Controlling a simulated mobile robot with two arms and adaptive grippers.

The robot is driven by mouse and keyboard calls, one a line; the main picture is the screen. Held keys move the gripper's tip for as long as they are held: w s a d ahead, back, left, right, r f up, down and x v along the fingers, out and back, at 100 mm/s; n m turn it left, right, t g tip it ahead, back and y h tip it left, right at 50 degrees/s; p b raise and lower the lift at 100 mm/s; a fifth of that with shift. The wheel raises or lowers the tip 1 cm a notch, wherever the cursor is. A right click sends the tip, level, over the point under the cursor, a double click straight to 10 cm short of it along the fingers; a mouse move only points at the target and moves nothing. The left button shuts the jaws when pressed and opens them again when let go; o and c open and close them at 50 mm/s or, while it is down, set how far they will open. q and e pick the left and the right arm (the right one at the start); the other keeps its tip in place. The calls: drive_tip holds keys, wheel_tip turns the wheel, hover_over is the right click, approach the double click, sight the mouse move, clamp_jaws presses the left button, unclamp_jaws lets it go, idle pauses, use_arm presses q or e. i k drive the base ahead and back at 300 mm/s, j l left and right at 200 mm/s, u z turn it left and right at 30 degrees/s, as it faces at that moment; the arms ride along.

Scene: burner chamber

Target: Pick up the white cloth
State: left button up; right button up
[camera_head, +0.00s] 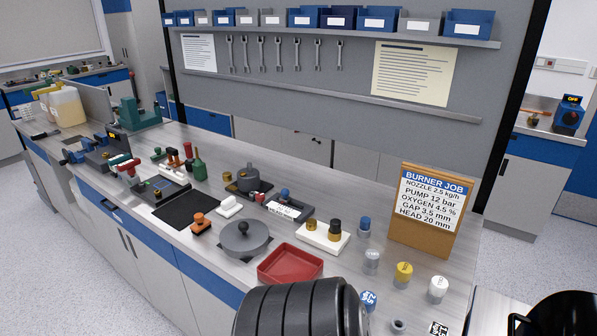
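A small white item (229,206) lies on the bench between the black mat and the grey lidded round dish. It looks like a folded white cloth, but it is too small to be sure. Nothing is touching it from above and it is in plain sight. Neither of my grippers shows in the head view.
Around it are an orange-topped item (201,222), the black mat (187,206), the grey lidded dish (244,238), a red tray (290,264) and a white block with knobs (322,237). A large black ribbed shape (300,308) covers the bench's front edge. A sign (428,210) stands right.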

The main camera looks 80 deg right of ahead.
sight(229, 206)
drive_tip(key=z, duration=2.15)
drive_tip(key=i+j, duration=0.15)
drive_tip(key=j+z, duration=0.05)
drive_tip(key=j, duration=0.05)
